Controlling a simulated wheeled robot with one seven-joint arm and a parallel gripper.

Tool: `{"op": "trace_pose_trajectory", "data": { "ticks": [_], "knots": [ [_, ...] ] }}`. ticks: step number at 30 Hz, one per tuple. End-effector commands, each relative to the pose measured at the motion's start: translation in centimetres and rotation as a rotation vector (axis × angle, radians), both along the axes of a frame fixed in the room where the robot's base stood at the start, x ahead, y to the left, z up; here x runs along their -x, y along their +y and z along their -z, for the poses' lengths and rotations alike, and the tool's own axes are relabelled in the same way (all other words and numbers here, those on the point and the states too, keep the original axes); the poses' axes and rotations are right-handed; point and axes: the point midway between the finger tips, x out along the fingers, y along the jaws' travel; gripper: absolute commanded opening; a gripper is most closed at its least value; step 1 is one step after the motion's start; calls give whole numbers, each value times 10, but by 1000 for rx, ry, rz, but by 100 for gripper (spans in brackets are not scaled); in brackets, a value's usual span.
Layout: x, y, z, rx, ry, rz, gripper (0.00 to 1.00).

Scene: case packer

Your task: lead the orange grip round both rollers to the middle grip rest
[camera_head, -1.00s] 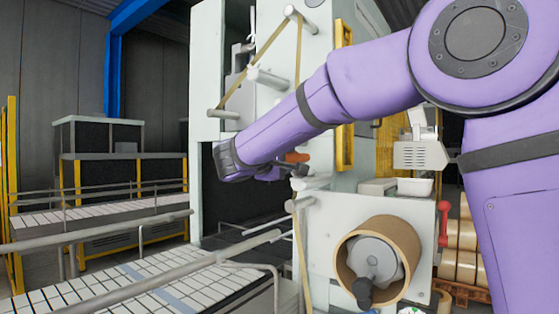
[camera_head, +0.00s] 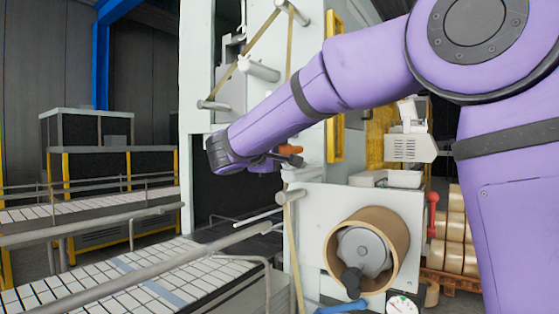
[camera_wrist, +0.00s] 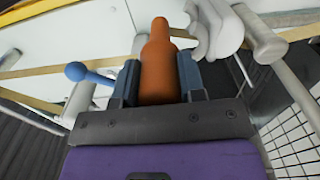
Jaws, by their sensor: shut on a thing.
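My gripper (camera_head: 276,157) is shut on the orange grip (camera_head: 291,149), at the front of the white machine. In the wrist view the orange grip (camera_wrist: 159,65) stands between the two fingers, its narrow end pointing away. A tan web (camera_head: 254,38) runs between an upper roller (camera_head: 291,12) and a lower left roller (camera_head: 213,105), with another grey roller (camera_head: 259,68) between them. A short roller (camera_head: 300,174) sits just below the orange grip. The wrist view shows a grey roller (camera_wrist: 258,35) at right. I cannot tell which is the middle grip rest.
A large tan roll (camera_head: 400,245) is on the front panel below right. A grey rail (camera_head: 150,268) and tiled conveyor (camera_head: 100,285) lie at lower left. A blue ball-ended lever (camera_wrist: 76,71) is left of my gripper in the wrist view. A dark opening (camera_head: 220,190) lies behind my wrist.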

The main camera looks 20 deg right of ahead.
Motion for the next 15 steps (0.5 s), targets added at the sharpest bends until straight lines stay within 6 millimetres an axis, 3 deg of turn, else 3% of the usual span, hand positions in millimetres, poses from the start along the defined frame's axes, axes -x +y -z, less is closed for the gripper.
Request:
{"op": "trace_pose_trajectory", "data": {
  "ticks": [15],
  "knots": [
    [0, 0, 13, 1, 0, 1, 0]
  ]
}}
